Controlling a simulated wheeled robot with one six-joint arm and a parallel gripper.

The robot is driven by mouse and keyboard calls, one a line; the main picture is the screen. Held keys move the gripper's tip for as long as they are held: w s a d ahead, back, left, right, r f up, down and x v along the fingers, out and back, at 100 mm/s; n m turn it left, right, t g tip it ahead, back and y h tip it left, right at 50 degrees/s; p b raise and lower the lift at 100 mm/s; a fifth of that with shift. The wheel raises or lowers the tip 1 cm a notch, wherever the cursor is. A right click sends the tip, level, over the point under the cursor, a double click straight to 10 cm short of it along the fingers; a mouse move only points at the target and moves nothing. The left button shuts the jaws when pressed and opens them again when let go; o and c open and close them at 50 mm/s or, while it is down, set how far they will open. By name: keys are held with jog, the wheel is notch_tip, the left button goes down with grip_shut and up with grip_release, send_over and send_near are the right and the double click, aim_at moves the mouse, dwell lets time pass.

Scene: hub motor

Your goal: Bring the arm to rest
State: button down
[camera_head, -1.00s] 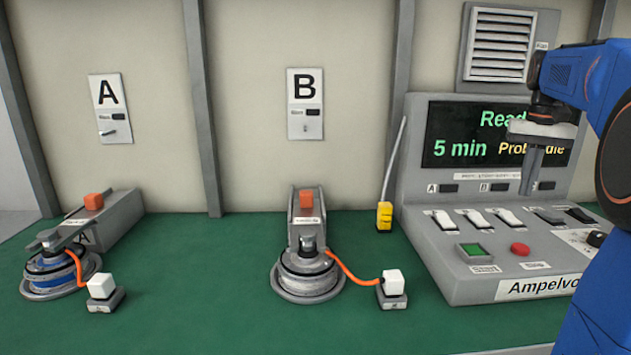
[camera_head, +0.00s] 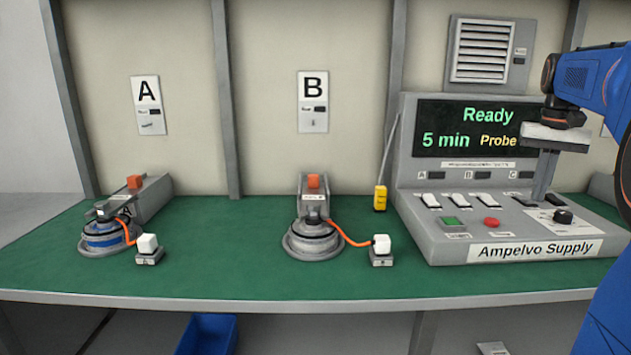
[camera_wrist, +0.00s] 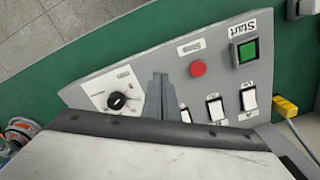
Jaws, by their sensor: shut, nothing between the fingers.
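My gripper (camera_head: 541,188) hangs from my blue arm at the right of the head view, fingers pointing down and closed together, with nothing held. It is in front of the grey Ampelvo Supply console (camera_head: 432,232). In the wrist view my closed fingers (camera_wrist: 160,95) show over the console panel (camera_wrist: 150,75), between the black knob (camera_wrist: 117,101) and the switches (camera_wrist: 215,109). I cannot tell how far above the panel the fingertips are. The console's screen (camera_head: 440,120) reads "Ready", "5 min" and "Probe"; my arm hides the rest.
Hub motors stand at station A (camera_head: 103,240) and station B (camera_head: 312,241), each with an orange cable to a white-topped block. A yellow probe (camera_head: 380,198) stands beside the console. The green bench (camera_head: 220,275) is clear in front. A blue bin (camera_head: 207,334) is below.

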jog(key=s+a+f+n+t, duration=0.15)
jog(key=s+a+f, duration=0.3)
jog(key=a, duration=0.45)
jog(key=s+a+f+n+t, duration=0.1)
jog(key=s+a+f+n, duration=0.15)
jog(key=s+a, duration=0.45)
jog(key=s+a+f+n+t, duration=0.1)
jog(key=s+a+f, duration=0.4)
jog(key=f, duration=0.2)
jog(key=s+a+f+n+t, duration=0.1)
jog(key=s+a+f, duration=0.5)
jog(key=f, duration=0.2)
jog(key=shift+a+f+n, duration=0.2)
jog(key=shift+a+n, duration=0.1)
